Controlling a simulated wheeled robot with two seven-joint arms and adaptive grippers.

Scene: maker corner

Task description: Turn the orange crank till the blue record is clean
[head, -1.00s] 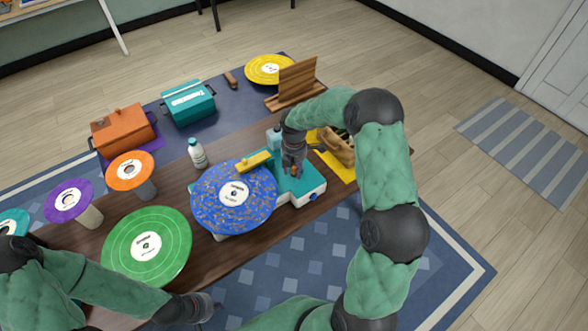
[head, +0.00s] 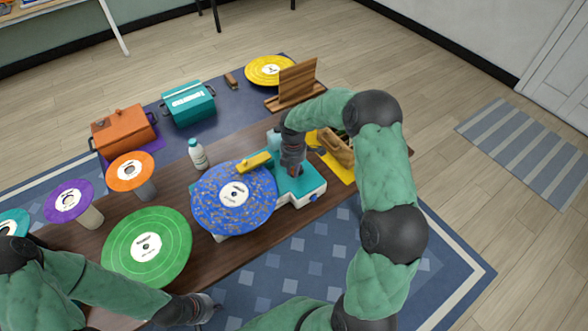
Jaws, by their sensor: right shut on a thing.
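The blue record (head: 217,211) lies on the teal and white cleaning machine (head: 314,189). Brownish specks are spread over its blue surface, around a white label. A yellow bar (head: 254,162) reaches over its far edge. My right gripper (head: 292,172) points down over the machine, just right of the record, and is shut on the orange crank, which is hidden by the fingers. My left gripper (head: 210,306) is low at the front edge of the table, away from the record; its fingers are too small to read.
A green record (head: 170,231) lies left of the machine. Purple (head: 57,206) and orange (head: 120,181) discs sit on stands farther left. A white bottle (head: 198,156) stands behind the blue record. A wooden rack (head: 298,82) and a yellow record (head: 257,77) are at the back.

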